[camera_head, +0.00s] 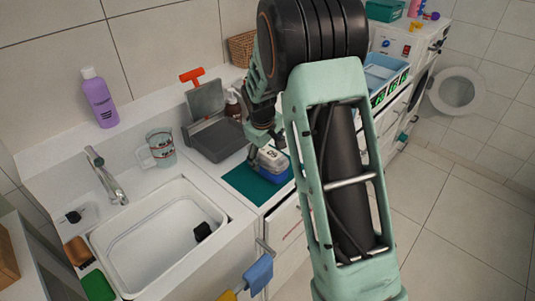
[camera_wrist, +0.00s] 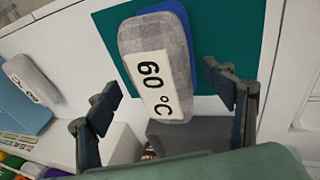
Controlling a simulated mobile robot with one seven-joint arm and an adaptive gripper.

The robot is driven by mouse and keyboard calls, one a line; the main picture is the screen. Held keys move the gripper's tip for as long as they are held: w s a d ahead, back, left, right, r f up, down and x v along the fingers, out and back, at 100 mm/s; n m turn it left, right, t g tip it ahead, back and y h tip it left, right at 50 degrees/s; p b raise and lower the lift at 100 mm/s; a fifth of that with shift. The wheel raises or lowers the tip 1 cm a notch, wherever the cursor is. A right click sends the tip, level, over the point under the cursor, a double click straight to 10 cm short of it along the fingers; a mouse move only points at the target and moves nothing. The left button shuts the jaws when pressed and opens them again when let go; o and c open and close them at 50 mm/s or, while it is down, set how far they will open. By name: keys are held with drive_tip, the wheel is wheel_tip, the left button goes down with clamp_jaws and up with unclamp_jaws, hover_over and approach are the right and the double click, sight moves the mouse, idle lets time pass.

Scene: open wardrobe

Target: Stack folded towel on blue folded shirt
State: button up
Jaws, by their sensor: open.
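A grey checked folded towel (camera_wrist: 158,68) with a white "60 °C" label lies over the blue folded shirt (camera_wrist: 189,55), whose blue edge shows past the towel's far and right sides. Both are on a dark teal mat (camera_wrist: 225,45). In the head view the pale towel (camera_head: 273,158) sits on top of the blue shirt (camera_head: 272,174). My gripper (camera_wrist: 160,80) is open, with its fingers spread apart on either side of the towel's near end and nothing held. In the head view my gripper (camera_head: 258,140) is just above and beside the towel, partly hidden by my arm.
A grey bin (camera_head: 216,138) stands left of the teal mat, with a cup (camera_head: 162,149) and sink (camera_head: 150,238) further left. A light blue tray (camera_head: 383,72) lies beyond my arm. Another pale labelled bundle (camera_wrist: 30,80) is at the left. Floor at right is clear.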

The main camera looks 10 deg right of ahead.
sight(267, 153)
drive_tip(key=shift+r+p, duration=2.3)
drive_tip(key=shift+r, duration=1.9)
